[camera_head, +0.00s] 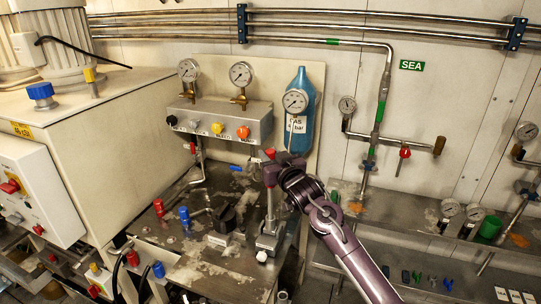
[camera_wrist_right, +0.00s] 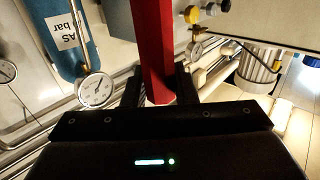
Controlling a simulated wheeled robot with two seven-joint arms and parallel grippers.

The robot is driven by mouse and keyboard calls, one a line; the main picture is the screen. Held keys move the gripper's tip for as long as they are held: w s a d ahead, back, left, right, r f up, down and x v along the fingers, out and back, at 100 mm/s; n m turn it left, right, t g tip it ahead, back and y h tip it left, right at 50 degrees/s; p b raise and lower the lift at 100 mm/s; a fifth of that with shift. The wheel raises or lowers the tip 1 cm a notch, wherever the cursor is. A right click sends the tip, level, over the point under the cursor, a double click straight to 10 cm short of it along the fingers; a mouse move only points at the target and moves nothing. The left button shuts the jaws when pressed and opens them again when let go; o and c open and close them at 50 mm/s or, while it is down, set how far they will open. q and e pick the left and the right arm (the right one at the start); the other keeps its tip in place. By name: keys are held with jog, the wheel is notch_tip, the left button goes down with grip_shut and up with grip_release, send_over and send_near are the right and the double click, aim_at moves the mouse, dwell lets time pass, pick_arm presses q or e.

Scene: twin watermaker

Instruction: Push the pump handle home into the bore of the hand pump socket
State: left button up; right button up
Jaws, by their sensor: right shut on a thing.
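The pump handle shows as a red bar (camera_wrist_right: 155,50) standing between the fingers of my right gripper (camera_wrist_right: 160,90) in the right wrist view. In the head view its red end (camera_head: 270,154) shows just above my right gripper (camera_head: 273,172), which is shut on it. A grey metal shaft (camera_head: 270,208) runs down below the gripper, nearly upright, to the grey hand pump socket (camera_head: 268,241) on the bench. The shaft's lower end meets or overlaps the socket; I cannot tell how deep it sits in the bore. My left gripper is not in view.
A gauge panel (camera_head: 222,120) with coloured knobs stands behind, beside a blue cylinder (camera_head: 303,85) with a gauge. Blue and red fittings (camera_head: 184,216) and a black part (camera_head: 223,218) lie left of the socket. Gauges and small parts line the right-hand bench.

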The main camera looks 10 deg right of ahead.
jog(key=shift+f+b, duration=0.6)
jog(key=shift+f, duration=0.4)
jog(key=o, duration=0.9)
jog(key=shift+f, duration=0.15)
jog(key=shift+s, duration=0.15)
jog(key=s, duration=0.2)
jog(key=s+d+b, duration=0.1)
jog(key=s, duration=0.2)
jog(key=s+b, duration=0.1)
jog(key=s, duration=0.1)
jog(key=shift+s+d, duration=0.2)
jog(key=shift+d, duration=0.05)
